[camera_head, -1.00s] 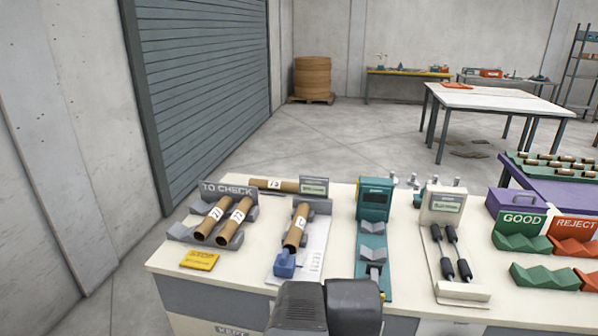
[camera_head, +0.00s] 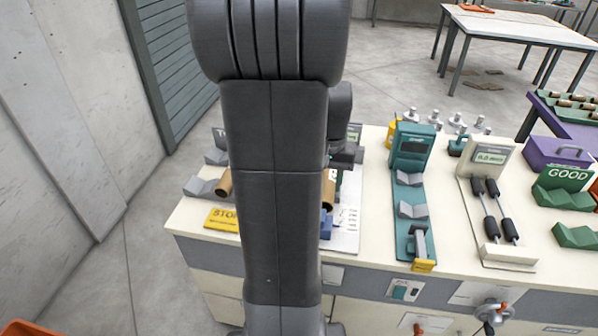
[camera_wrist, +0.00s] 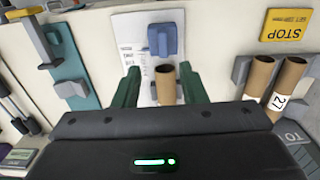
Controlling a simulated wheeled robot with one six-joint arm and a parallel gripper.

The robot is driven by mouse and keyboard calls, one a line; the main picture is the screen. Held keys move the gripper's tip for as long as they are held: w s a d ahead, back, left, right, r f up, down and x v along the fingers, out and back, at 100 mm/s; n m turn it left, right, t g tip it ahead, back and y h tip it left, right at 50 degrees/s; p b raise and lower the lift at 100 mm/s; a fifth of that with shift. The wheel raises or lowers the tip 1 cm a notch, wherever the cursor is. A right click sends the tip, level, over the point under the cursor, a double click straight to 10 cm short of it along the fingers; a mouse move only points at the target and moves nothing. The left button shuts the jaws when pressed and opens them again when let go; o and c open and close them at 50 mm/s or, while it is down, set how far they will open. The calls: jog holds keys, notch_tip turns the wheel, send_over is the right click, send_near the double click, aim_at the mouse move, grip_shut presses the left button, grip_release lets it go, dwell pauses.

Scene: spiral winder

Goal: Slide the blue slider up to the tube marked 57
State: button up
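The blue slider (camera_wrist: 163,40) stands on the white printed plate of the measuring stand, in the wrist view. A short brown tube (camera_wrist: 165,84) lies in line with it, its open end facing the slider with a small gap between; its mark cannot be read. My gripper (camera_wrist: 159,68) is open, its green fingers on either side of this tube. The left finger is clear of it; whether the right one touches cannot be told. In the head view my arm hides most of the stand; only parts of the slider (camera_head: 326,225) and tube (camera_head: 328,189) show.
Two more tubes, one marked 27 (camera_wrist: 281,88), lie in the cradle to the right in the wrist view, near a yellow STOP sign (camera_wrist: 286,25). A teal gauge (camera_head: 411,150) stands right of the stand in the head view. Bare bench lies between.

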jog(key=f, duration=0.4)
jog(key=w+f, duration=0.1)
jog(key=f, duration=0.4)
jog(key=f+p, duration=0.1)
jog(key=f, duration=0.3)
jog(key=shift+w+f, duration=0.25)
jog(key=shift+f, duration=0.1)
